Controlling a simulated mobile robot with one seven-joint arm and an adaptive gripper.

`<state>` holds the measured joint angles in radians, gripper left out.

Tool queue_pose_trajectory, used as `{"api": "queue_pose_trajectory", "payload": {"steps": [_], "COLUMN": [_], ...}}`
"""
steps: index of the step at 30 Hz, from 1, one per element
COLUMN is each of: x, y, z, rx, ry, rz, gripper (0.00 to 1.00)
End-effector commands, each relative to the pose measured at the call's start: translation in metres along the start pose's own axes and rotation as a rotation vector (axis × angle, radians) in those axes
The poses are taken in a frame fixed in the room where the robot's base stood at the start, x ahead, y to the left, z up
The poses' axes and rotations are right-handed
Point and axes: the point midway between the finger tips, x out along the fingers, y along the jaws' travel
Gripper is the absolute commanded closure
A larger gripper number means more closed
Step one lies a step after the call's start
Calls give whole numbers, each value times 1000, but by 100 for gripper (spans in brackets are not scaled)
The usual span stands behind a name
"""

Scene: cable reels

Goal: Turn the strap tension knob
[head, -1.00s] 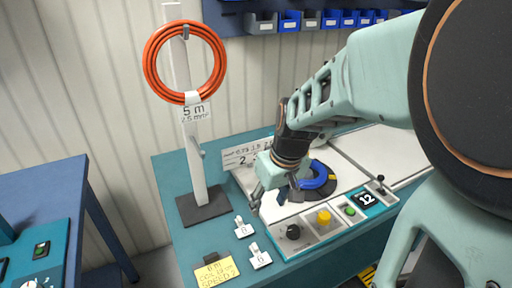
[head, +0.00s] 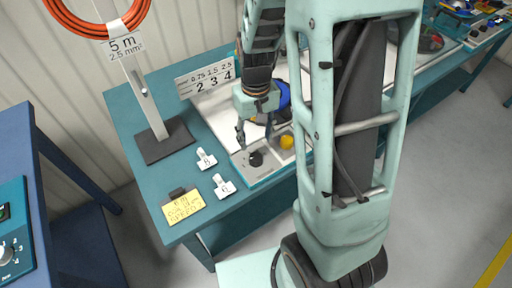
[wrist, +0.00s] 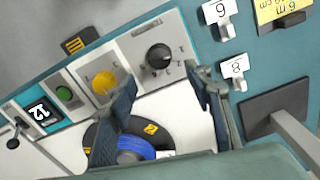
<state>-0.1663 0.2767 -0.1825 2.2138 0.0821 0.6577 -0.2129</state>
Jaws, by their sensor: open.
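The strap tension knob appears to be the black knob (head: 256,158) on the light grey panel at the front left of the machine. In the wrist view the knob (wrist: 159,56) has a pale pointer mark and small dial markings around it. My gripper (head: 255,138) is open above the panel, fingers pointing down, just behind the knob. In the wrist view my gripper (wrist: 162,75) has its two dark fingers spread, with the knob slightly beyond the gap between their tips. Nothing is held, and I see no clear contact with the knob.
A blue cable coil (wrist: 145,146) lies behind. White tags (head: 206,158) and a yellow note (head: 183,206) sit left. A post base (head: 164,142) stands nearby.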

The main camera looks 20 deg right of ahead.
Motion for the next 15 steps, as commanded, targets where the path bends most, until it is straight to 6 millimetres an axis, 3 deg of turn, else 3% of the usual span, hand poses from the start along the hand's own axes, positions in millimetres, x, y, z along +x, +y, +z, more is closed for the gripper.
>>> {"api": "queue_pose_trajectory", "payload": {"steps": [9,15], "x": [59,80], "y": [0,0], "z": [2,1], "rx": [0,-1], "ry": [-5,-2], "rz": [0,0], "gripper": [54,54]}}
